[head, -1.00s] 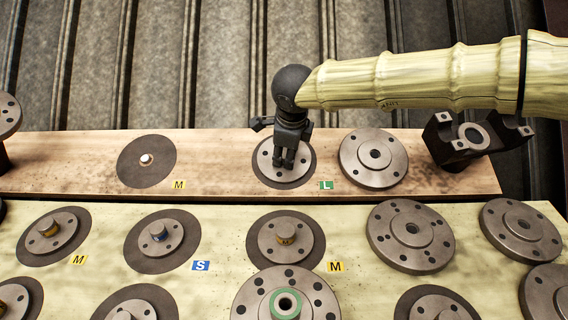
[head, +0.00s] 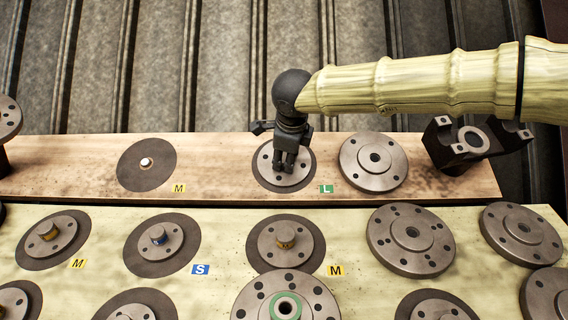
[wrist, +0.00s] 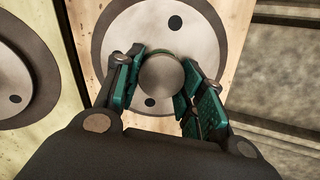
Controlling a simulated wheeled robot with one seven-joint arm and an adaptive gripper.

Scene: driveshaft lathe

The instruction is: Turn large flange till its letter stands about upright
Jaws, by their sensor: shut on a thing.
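The large flange (head: 268,172) is a light grey disc with dark bolt holes and a raised round hub. It lies on a dark round pad (head: 310,163) on the back wooden board, beside a green L tag (head: 326,189). My gripper (head: 289,166) points down over the flange with its fingers around the hub. In the wrist view the green-padded fingers of my gripper (wrist: 165,95) sit on both sides of the smooth hub top (wrist: 161,77), and the flange's disc (wrist: 193,40) spreads around them. I see no letter on the flange's visible face.
A larger flange (head: 352,172) lies just right, with a dark bearing bracket (head: 468,146) beyond it. An empty dark pad (head: 134,175) with a pin is at left by a yellow M tag (head: 179,188). Several flanges crowd the front board (head: 350,220).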

